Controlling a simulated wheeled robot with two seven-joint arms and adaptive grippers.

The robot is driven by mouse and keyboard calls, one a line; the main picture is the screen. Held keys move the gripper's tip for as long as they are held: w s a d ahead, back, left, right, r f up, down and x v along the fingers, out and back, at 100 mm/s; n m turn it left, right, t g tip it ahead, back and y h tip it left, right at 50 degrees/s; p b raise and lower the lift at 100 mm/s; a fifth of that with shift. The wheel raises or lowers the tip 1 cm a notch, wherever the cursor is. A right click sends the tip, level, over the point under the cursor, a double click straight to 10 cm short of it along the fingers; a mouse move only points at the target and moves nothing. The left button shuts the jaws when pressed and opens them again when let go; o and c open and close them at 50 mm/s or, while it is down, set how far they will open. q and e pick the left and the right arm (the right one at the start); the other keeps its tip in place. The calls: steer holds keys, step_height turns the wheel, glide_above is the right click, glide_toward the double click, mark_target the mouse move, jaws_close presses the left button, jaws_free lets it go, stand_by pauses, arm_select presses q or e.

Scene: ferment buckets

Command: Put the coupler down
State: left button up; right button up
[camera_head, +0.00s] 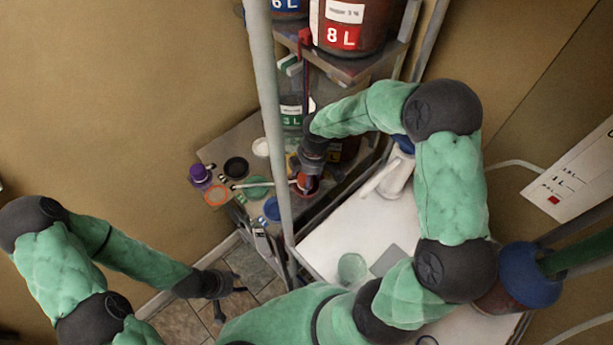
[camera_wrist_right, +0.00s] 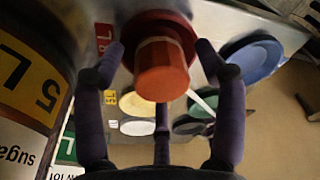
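An orange-red cylindrical piece with a wider dark red round part behind it, which I take for the coupler (camera_wrist_right: 163,72), sits between the fingers of my right gripper (camera_wrist_right: 162,62) in the right wrist view. The fingertips come close around it; I cannot tell whether they press on it. In the head view my right gripper (camera_head: 308,172) points down at the bench beside the rack, and a small red part of this piece (camera_head: 307,185) shows below it. My left gripper (camera_head: 230,298) is empty above the floor, fingers spread.
The bench (camera_head: 222,150) holds several coloured lids, including a purple (camera_head: 199,174), a black (camera_head: 236,168) and a blue one (camera_head: 272,209). The rack post (camera_head: 268,110) stands close to my right gripper. A 5 L bucket (camera_wrist_right: 28,80) is close on the left in the wrist view.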

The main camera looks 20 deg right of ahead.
steer(key=shift+r, duration=0.1)
steer(key=shift+s+d+r+p, duration=0.1)
steer(key=shift+d+r+p, duration=0.1)
steer(key=shift+r, duration=1.05)
steer(key=shift+d+r+p, duration=0.1)
steer(key=shift+r+p, duration=0.1)
steer(key=shift+r, duration=1.1)
steer(key=shift+s+d+r+p, duration=0.1)
steer(key=shift+d+r+p, duration=0.1)
steer(key=shift+r, duration=1.05)
